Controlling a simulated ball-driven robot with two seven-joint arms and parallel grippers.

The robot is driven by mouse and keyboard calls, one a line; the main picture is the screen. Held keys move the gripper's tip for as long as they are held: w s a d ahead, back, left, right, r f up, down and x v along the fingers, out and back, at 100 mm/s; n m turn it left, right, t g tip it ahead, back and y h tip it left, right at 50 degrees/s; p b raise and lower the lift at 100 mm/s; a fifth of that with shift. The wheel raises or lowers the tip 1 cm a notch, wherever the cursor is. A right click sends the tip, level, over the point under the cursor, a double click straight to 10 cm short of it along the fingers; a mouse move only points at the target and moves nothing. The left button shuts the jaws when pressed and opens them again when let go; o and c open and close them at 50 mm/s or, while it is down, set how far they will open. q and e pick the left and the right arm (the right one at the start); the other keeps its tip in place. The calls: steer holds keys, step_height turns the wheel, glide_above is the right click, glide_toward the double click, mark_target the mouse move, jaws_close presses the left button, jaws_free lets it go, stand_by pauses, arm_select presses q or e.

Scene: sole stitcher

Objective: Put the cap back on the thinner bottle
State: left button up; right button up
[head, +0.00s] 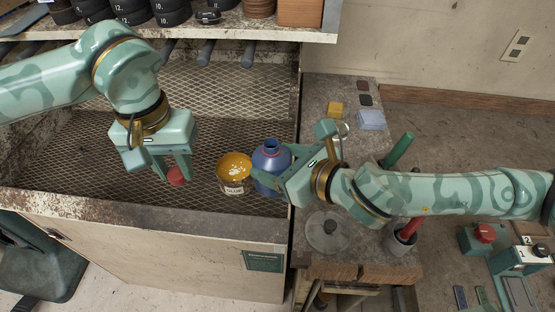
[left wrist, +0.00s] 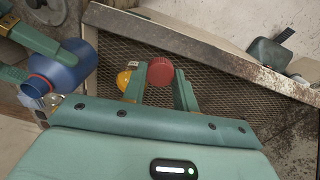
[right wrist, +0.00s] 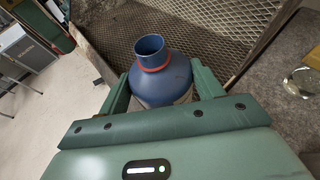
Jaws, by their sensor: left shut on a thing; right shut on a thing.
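A blue thinner bottle (head: 270,160) with an open neck and a red ring stands upright at the right end of the mesh tray. My right gripper (head: 268,170) is shut around its body. The right wrist view shows the bottle (right wrist: 160,78) between both fingers, its neck uncapped. My left gripper (head: 174,172) is shut on the red cap (head: 177,176) and holds it over the mesh, left of the bottle. The cap (left wrist: 161,71) sits between the fingertips in the left wrist view. The bottle (left wrist: 62,68) also shows there at the left.
An open glue tin (head: 235,184) with yellow contents stands between the cap and the bottle, close to the bottle. The mesh tray (head: 90,165) is otherwise clear. A grey round lid (head: 328,232) lies on the right bench.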

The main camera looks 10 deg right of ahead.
arm_select(q)
steer(key=w+d+r+n, duration=0.1)
steer(key=d+r, duration=0.3)
steer(key=d, duration=0.4)
steer(key=w+d+r+n, duration=0.2)
steer(key=d+r, duration=0.3)
steer(key=d, duration=0.3)
steer(key=shift+d, duration=0.35)
steer(key=shift+r, duration=0.1)
steer(key=shift+w+f, duration=0.1)
steer(key=shift+f, duration=1.95)
